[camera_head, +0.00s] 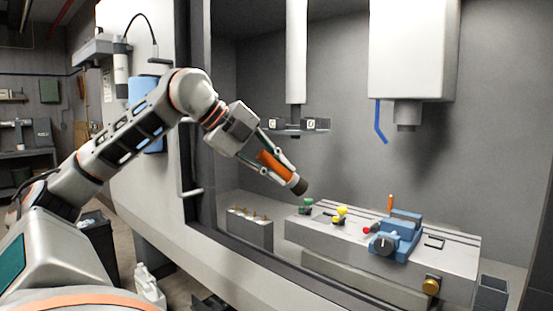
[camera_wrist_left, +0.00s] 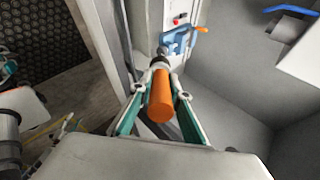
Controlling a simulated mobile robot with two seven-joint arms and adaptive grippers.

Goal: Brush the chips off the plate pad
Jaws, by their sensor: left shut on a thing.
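My left gripper (camera_head: 279,169) is shut on the orange handle of a brush (camera_head: 270,163), held tilted in the air above the front left of the machine table (camera_head: 310,229). The brush's dark end points down to the right, toward the table. In the left wrist view, the orange handle (camera_wrist_left: 161,98) lies between the two green-sided fingers. A small dark-outlined rectangle (camera_head: 434,241) lies on the table right of the blue vise; I cannot tell whether it is the plate pad. No chips can be made out at this size. My right gripper is out of view.
A blue vise (camera_head: 398,232) with an orange upright piece stands on the table. Green, yellow and red knobbed pieces (camera_head: 341,211) sit left of it. The spindle head (camera_head: 407,115) and blue hose (camera_head: 380,122) hang above. A grey holder (camera_head: 250,230) stands left of the table.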

